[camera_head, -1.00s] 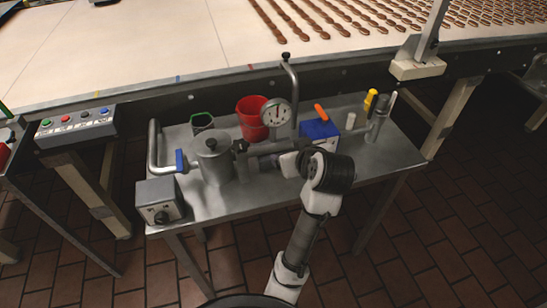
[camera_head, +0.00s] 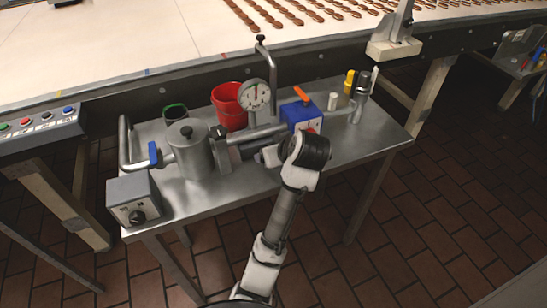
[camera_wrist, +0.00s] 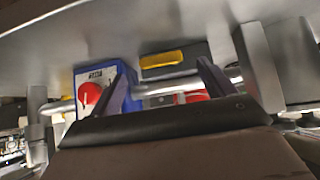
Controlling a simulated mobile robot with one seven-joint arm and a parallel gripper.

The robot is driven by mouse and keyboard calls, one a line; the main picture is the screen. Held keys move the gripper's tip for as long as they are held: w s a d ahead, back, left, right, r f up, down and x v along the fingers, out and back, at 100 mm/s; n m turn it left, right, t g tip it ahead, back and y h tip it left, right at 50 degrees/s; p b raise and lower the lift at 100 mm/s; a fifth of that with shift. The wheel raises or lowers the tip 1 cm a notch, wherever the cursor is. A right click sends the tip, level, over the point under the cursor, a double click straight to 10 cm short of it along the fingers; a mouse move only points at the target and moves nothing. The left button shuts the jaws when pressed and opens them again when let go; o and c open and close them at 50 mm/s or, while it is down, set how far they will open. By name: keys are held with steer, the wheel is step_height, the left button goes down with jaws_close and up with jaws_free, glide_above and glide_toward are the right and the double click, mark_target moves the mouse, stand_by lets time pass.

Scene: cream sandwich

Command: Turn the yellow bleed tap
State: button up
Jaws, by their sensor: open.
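A yellow tap handle (camera_head: 349,82) stands at the right end of the steel bench, beside a dark upright fitting on the pipe. In the wrist view a yellow bar (camera_wrist: 161,59) on a dark grey block lies beyond the fingertips; I cannot tell for sure that it is the same tap. My gripper (camera_wrist: 160,78) is open, its two dark fingers apart with nothing between them. In the head view my dark wrist hides the fingers; it is over the bench's front, left of and nearer than the yellow handle.
A blue box (camera_head: 294,125) with an orange lever stands between my wrist and the handle; its red knob shows in the wrist view. A gauge (camera_head: 256,96), red bucket (camera_head: 229,112) and metal pot (camera_head: 188,155) stand left. A conveyor (camera_head: 120,45) runs behind.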

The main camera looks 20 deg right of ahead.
steer(key=shift+x, duration=1.65)
steer(key=c, duration=1)
